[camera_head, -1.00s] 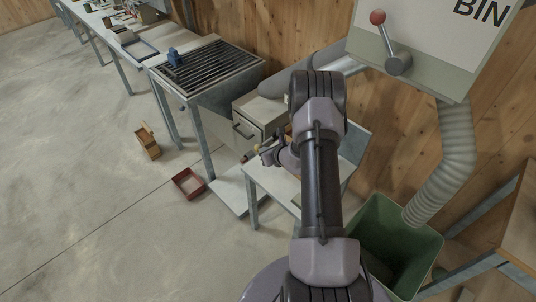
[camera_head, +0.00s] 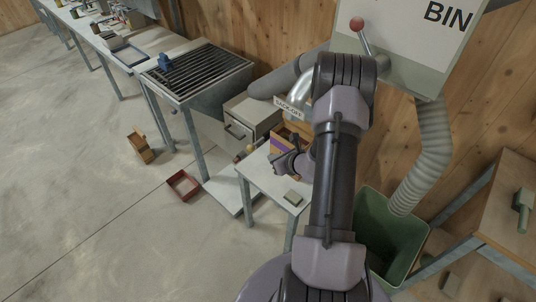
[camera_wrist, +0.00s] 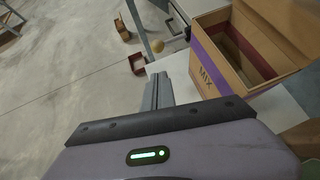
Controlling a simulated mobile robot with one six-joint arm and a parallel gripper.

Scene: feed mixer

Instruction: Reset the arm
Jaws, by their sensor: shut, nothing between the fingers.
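My arm reaches out over the small white table (camera_head: 262,182). My gripper (camera_head: 284,161) hangs above that table, partly covered by my own arm. In the wrist view my gripper (camera_wrist: 158,92) shows its grey fingers pressed together, with nothing between them. An open cardboard box marked MIX (camera_wrist: 205,68), with a purple band, stands right of the fingers in the wrist view. The box (camera_head: 277,143) is partly hidden behind my gripper in the head view.
A small greenish block (camera_head: 292,197) lies on the white table. A drawer unit (camera_head: 240,130) stands behind it. A green bin (camera_head: 405,235) stands at right. A red tray (camera_head: 184,185) and a wooden box (camera_head: 140,146) lie on the floor. The left floor is open.

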